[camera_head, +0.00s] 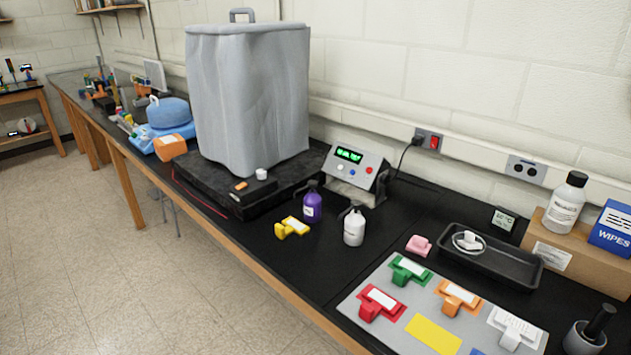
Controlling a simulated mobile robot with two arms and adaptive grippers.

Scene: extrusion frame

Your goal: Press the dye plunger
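No part is marked as the dye plunger, and I cannot tell which one it is. A purple bottle (312,207) with a dark pump-like top stands upright on the black bench, in front of the large grey-draped block. A white bottle (354,229) with a dark top stands upright to its right. A small white knob (262,174) sits on the front of the black base under the draped block, beside an orange piece (240,186). A control box (352,172) with a green display and coloured buttons stands behind the bottles. Neither of my grippers is in view.
A yellow clip (291,227) lies left of the bottles. A grey board (385,329) with coloured clips lies at front right, near a black tray (490,255) and a dark-handled tool in a cup (584,338). The draped block (247,95) stands tall behind. Bench between bottles and board is clear.

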